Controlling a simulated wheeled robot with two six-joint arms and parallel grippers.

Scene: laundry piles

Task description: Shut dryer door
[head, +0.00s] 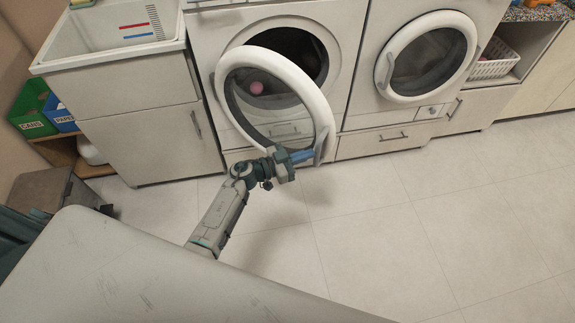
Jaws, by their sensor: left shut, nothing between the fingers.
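The dryer door (322,107), a round white ring with a dark glass middle, stands swung open in front of the left machine (350,30). Through its glass a pink ball-like thing (256,87) shows. The dark round opening of the machine is partly visible behind the door. My left gripper (308,155) is shut and empty, at the lower right edge of the door, close to its handle. I cannot tell whether the fingers touch the door. My right gripper is not in view.
A second machine with a shut round door (391,92) stands to the right. A sink cabinet (150,135) stands to the left, with green (32,112) and blue (60,115) bins beside it. A white basket (495,62) sits on a right shelf. The tiled floor (420,220) is clear.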

